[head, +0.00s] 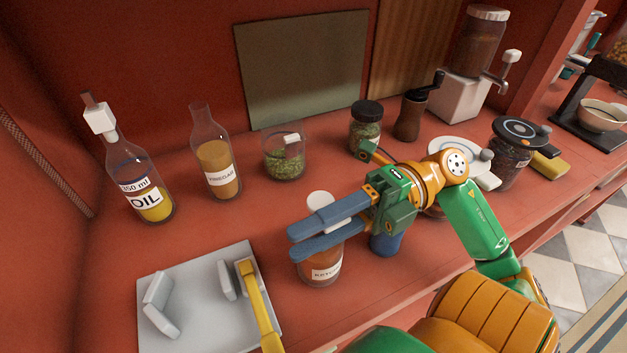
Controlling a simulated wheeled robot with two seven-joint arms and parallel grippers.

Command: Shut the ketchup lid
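The ketchup jar (322,269) stands on the red counter near its front edge, with reddish contents and a white label. Its round white lid (320,199) shows above and behind the fingers and looks raised. My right gripper (291,244) reaches in from the right across the top of the jar. Its two blue fingers are apart, with a bit of white showing between them. They hide the jar's rim and the lid's hinge, so I cannot tell whether they touch the jar or lid. My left gripper is not in view.
A grey tray (205,335) with white pieces and a yellow-handled item (262,310) lies left of the jar. A blue item (386,243) stands under my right gripper. Oil (152,204), vinegar (217,170) and a herb jar (284,164) stand behind. The counter left of the ketchup is partly clear.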

